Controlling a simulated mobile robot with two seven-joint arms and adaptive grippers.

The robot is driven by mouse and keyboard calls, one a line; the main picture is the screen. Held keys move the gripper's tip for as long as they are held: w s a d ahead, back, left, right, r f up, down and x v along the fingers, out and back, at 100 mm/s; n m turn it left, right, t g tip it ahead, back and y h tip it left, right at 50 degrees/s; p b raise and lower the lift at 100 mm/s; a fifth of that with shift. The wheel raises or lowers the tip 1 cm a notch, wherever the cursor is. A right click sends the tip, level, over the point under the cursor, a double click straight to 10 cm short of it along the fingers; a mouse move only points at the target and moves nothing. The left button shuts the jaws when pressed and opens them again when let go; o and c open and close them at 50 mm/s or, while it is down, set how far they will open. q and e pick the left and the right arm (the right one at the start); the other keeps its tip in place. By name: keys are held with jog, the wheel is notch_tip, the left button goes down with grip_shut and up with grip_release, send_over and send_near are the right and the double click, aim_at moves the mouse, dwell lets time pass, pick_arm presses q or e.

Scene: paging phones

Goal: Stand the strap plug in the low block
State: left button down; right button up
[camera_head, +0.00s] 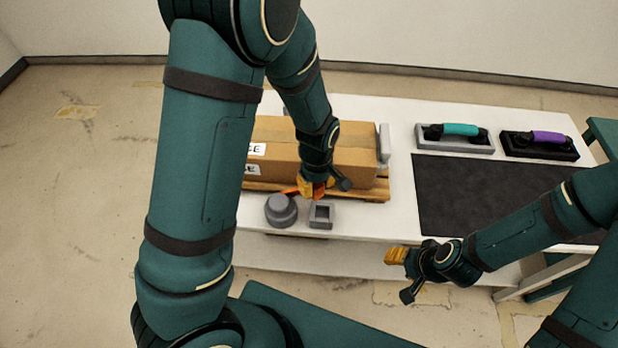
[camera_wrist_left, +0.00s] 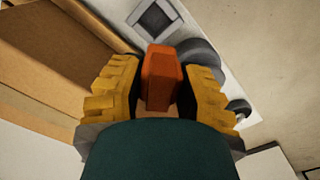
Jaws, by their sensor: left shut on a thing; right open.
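My left gripper (camera_head: 312,188) is shut on an orange-red plug, taken as the strap plug, above the front edge of the white table. In the left wrist view the plug (camera_wrist_left: 162,78) sits between the yellow fingers (camera_wrist_left: 160,98). Only a small part of the plug (camera_head: 291,191) shows in the head view. The low grey block (camera_head: 321,222) with a square opening stands just in front of the gripper; the block (camera_wrist_left: 143,15) also shows beyond the plug in the wrist view. My right gripper (camera_head: 397,256) is open and empty, in front of the table.
A grey round piece (camera_head: 281,210) stands left of the block. A cardboard box (camera_head: 355,158) lies on a wooden pallet (camera_head: 376,192) behind. Teal-handled (camera_head: 460,130) and purple-handled (camera_head: 548,137) phones rest on bases at the back right, behind a dark mat (camera_head: 470,195).

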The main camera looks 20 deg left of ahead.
aim_at(324, 185)
pick_arm(q)
jog(key=n+p, duration=0.1)
jog(key=n, duration=0.1)
jog(key=r+n+p, duration=0.1)
jog(key=n, duration=0.1)
jog(key=d+r+n+p, duration=0.1)
jog(key=shift+r+n, duration=0.1)
jog(key=shift+n, duration=0.3)
jog(key=n, duration=0.1)
jog(key=n+p, duration=0.1)
jog(key=shift+d+r+n, duration=0.3)
jog(key=shift+d+r, duration=0.05)
jog(key=shift+r, duration=0.05)
jog(key=shift+d+r+n+p, duration=0.15)
jog(key=shift+n+p, duration=0.25)
jog(key=shift+n, duration=0.6)
notch_tip(324, 185, down, 10)
jog(key=b, duration=0.8)
jog(key=shift+f, duration=0.25)
jog(key=shift+f+b, duration=0.6)
jog(key=shift+f, duration=0.05)
jog(key=shift+f, duration=0.65)
